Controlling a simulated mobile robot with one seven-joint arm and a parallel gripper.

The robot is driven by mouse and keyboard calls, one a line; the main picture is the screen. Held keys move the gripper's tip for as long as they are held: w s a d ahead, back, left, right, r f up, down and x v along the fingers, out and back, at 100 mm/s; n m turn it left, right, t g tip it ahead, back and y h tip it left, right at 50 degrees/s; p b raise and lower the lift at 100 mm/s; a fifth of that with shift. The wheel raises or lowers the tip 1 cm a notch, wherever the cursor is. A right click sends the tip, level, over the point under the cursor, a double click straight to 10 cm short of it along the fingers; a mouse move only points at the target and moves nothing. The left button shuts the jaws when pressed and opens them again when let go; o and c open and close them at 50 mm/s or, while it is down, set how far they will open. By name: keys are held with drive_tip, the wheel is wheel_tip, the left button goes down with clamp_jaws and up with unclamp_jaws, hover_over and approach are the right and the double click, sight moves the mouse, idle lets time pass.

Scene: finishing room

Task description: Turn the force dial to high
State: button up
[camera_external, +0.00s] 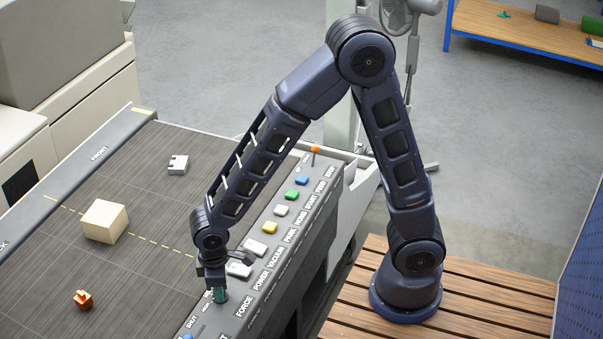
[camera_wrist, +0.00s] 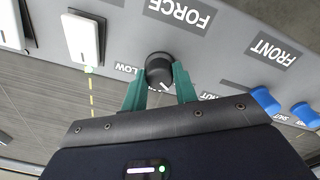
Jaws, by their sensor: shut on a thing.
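The force dial (camera_wrist: 159,68) is a round black knob on the grey control panel, under the FORCE label (camera_wrist: 180,12), which reads upside down in the wrist view. A white pointer line on the knob points down and slightly right in that view, towards my gripper body. The LOW label (camera_wrist: 125,68) is left of the knob; another label to its right is partly hidden by a finger. My gripper (camera_wrist: 160,86) has its teal fingers shut on the dial, one on each side. In the external view my gripper (camera_external: 220,296) points down at the panel and hides the dial.
White rocker switches (camera_wrist: 82,40) stand left of the dial and blue knobs (camera_wrist: 264,100) right of it in the wrist view. Coloured buttons (camera_external: 291,195) run along the panel. A beige block (camera_external: 104,221), an orange piece (camera_external: 83,299) and a grey piece (camera_external: 178,165) lie on the dark bed.

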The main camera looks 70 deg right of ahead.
drive_tip(key=o, duration=1)
drive_tip(key=shift+c, duration=0.2)
wheel_tip(320, 180, up, 11)
drive_tip(key=shift+s+a+f, duration=0.1)
